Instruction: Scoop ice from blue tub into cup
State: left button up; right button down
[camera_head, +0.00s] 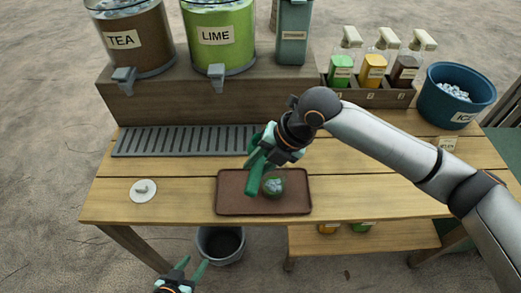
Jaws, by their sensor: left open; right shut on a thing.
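The blue tub (434,101) stands at the right end of the table, with pale ice (454,92) inside. A small round cup (273,188), green with pale bits that look like ice in it, is over the brown tray (234,203). My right gripper (262,175) reaches down over the tray and is shut on the cup; its fingers partly hide it. I cannot tell whether the cup touches the tray. No scoop can be made out. My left gripper (189,272) is open and empty, low at the bottom edge, in front of the table.
TEA (140,45) and LIME (223,50) dispensers stand on a raised ledge behind a slatted drip grate (185,141). Several bottles stand in a rack (372,98) beside the tub. A white lid (143,190) lies at left. A bucket (221,257) is below the table.

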jog(key=shift+a+r+h, duration=0.25)
jog(key=shift+h, duration=0.55)
jog(key=r+g+h+p, duration=0.1)
jog(key=h+p, duration=0.1)
jog(key=p, duration=0.3)
jog(key=shift+d+r+h, duration=0.1)
jog(key=shift+r+h, duration=0.05)
jog(key=shift+h, duration=0.25)
jog(key=shift+r+h+p, duration=0.1)
jog(key=shift+h+p, duration=0.25)
jog(key=shift+h, duration=0.05)
pick_arm(q)
notch_tip(320, 180, up, 7)
jog(key=shift+f, duration=0.15)
